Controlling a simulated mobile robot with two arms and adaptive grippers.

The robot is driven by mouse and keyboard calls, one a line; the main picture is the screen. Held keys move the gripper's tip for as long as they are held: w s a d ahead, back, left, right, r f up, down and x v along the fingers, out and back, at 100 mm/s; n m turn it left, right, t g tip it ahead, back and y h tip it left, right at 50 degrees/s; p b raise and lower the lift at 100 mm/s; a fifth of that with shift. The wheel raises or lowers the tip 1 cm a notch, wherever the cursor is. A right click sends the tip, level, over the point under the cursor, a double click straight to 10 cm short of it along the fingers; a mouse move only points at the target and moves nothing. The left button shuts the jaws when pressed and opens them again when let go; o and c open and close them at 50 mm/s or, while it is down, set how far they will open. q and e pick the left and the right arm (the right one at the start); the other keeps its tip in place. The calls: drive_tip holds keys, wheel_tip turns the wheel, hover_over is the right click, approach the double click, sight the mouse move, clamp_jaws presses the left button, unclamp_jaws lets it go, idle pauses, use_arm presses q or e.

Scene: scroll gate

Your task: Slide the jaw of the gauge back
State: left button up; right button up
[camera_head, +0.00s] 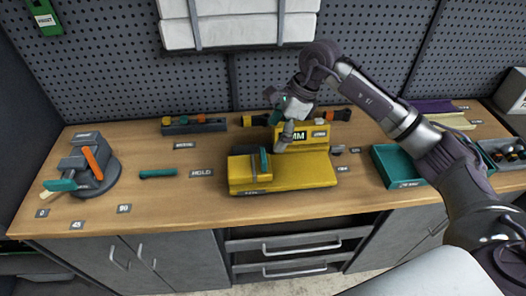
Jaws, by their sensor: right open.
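A yellow gauge (300,172) sits on the wooden bench near its middle, with a raised block at its left end and a taller plate marked "MM" at the back. A teal piece (264,162) stands upright at the left block; I cannot tell for sure whether it belongs to the jaw. My right gripper (284,148) comes in from the right and points down over the middle of the gauge, just right of the teal piece. It is open, and I cannot tell whether it touches the gauge. My left gripper is out of view.
A grey vise-like device (88,165) with an orange lever stands at the left. A teal handle (158,173) lies left of the gauge. A tool rack (194,125) is behind, and a teal tray (402,166) stands to the right.

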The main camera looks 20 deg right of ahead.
sight(265, 155)
drive_tip(key=p+x, duration=0.2)
drive_tip(key=x, duration=0.5)
drive_tip(key=shift+a+f, duration=0.2)
drive_tip(key=shift+f, duration=0.05)
drive_tip(key=shift+w+a+f, duration=0.1)
drive_tip(key=shift+a+f, duration=0.1)
drive_tip(key=shift+f, duration=0.35)
clamp_jaws()
drive_tip(key=shift+d, duration=0.25)
drive_tip(key=d+b, duration=0.1)
drive_tip(key=d, duration=0.2)
drive_tip(key=s+d+b, duration=0.1)
drive_tip(key=d+b, duration=0.1)
drive_tip(key=d, duration=0.1)
drive_tip(key=s+d+b, duration=0.1)
drive_tip(key=d+b, duration=0.1)
drive_tip(key=d, duration=0.1)
drive_tip(key=shift+s+f, duration=0.1)
drive_tip(key=shift+f, duration=0.1)
drive_tip(key=shift+s+d+r+b, duration=0.1)
drive_tip(key=shift+d+r+b, duration=0.05)
drive_tip(key=shift+d+b, duration=0.2)
drive_tip(key=shift+a+r, duration=0.1)
drive_tip(key=shift+r, duration=0.05)
